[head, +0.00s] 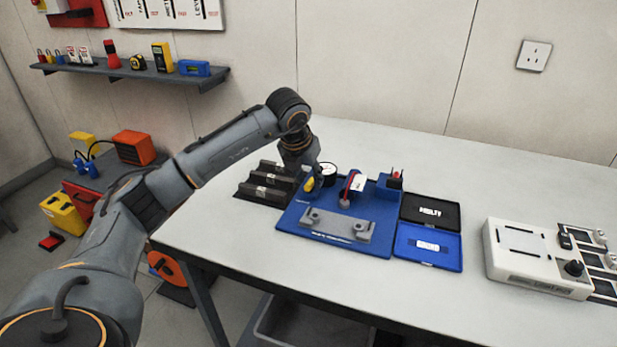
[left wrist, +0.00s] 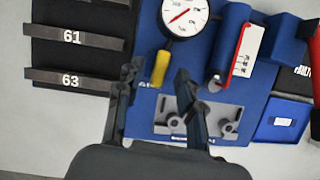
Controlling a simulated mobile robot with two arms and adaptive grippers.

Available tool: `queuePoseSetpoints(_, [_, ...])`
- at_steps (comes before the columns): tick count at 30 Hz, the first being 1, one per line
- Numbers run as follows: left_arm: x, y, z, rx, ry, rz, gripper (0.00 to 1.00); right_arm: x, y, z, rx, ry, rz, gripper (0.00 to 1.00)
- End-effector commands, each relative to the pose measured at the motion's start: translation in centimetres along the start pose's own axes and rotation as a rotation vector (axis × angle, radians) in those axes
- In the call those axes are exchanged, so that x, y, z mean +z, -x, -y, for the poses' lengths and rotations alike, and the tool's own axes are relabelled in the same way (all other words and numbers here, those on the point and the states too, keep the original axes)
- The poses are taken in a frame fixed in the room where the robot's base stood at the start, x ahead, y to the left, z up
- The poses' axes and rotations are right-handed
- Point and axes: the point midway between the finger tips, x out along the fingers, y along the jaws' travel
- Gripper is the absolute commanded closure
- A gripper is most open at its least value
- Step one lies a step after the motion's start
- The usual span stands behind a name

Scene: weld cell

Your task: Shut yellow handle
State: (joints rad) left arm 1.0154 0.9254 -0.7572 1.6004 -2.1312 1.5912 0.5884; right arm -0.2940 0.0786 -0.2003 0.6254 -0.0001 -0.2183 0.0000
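The yellow handle (head: 310,184) sits below a round dial gauge (head: 328,169) on a blue fixture (head: 296,216) on the table. In the left wrist view the handle (left wrist: 161,69) points down from the gauge (left wrist: 185,15), slightly tilted. My left gripper (head: 304,168) is over the left side of the fixture, pointing down. In the left wrist view its two fingers (left wrist: 156,80) are apart, with the handle showing between their tips. Whether either finger touches it I cannot tell. My right gripper is not in view.
A grey bracket (head: 338,224) lies on the fixture, near a red-handled part (head: 349,185). Dark numbered blocks (head: 266,184) stand to the left. The table's back right is clear.

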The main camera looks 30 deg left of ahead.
Motion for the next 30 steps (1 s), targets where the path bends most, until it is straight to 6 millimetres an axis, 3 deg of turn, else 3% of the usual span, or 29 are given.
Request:
queuePoseSetpoints(12, [0.0,-0.9,0.0,0.000,0.000,0.000,0.62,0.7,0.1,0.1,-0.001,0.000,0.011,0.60])
queuePoseSetpoints(18, [0.0,-0.9,0.0,0.000,0.000,0.000,1.00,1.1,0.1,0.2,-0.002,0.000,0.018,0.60])
queuePoseSetpoints(30, [0.0,-0.9,-0.1,-0.014,-0.035,0.000,1.00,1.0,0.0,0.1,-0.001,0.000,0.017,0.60])
